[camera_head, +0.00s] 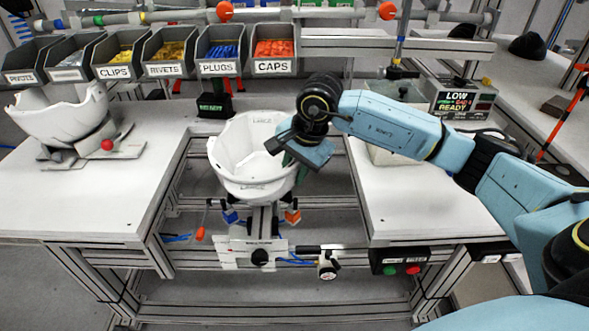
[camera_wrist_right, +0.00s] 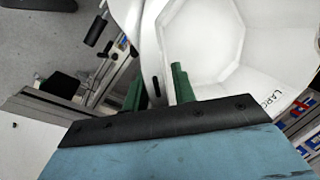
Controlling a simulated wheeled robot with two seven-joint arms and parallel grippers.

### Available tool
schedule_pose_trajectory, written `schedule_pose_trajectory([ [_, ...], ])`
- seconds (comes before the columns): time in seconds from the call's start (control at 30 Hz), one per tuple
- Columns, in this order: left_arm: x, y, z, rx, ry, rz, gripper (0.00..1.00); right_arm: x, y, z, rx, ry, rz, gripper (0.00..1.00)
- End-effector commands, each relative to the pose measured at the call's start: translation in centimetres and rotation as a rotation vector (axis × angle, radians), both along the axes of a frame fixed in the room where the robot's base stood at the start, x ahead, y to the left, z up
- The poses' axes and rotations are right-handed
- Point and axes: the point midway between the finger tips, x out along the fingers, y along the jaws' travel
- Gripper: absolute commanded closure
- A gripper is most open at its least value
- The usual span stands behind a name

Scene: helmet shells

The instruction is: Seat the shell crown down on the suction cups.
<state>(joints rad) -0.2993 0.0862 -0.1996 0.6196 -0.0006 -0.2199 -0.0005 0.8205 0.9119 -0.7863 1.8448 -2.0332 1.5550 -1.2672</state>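The white helmet shell (camera_head: 245,165) is in the middle of the head view, with its open side up and its crown down. It is over the fixture post (camera_head: 264,218) in the gap between the tables. My right gripper (camera_head: 290,147) is at the shell's right rim. In the right wrist view its green fingers (camera_wrist_right: 157,92) are close together on either side of the wall of the shell (camera_wrist_right: 205,50). The suction cups are hidden below the shell, so I cannot tell whether it touches them. My left gripper is out of view.
A second white shell (camera_head: 62,115) with a jagged rim sits on a stand on the left table (camera_head: 60,195). Parts bins (camera_head: 168,68) line the back. A button box (camera_head: 398,262) is on the front right. A sign (camera_head: 465,103) reads LOW and READY.

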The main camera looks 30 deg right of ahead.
Motion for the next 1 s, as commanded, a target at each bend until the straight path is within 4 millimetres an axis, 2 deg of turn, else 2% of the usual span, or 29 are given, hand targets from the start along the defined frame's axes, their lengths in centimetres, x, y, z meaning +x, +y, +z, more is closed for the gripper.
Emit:
schedule_pose_trajectory([
  [0.03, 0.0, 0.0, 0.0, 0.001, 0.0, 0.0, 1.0, 0.0, 0.0, 0.0, 0.0, 0.0, 0.0, 0.67],
  [0.1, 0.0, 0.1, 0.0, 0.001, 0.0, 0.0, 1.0, 0.0, 0.0, 0.0, 0.0, 0.001, 0.0, 0.58],
  [0.47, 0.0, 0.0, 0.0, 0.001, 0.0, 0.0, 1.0, -0.2, -0.1, 0.3, -0.001, 0.003, 0.0, 0.57],
  [0.57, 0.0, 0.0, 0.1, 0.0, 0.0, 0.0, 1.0, -0.4, -0.2, 1.6, -0.003, 0.001, -0.001, 0.57],
  [1.0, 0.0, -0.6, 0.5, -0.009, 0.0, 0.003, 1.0, -2.7, -1.2, 10.6, -0.001, -0.003, 0.0, 0.57],
])
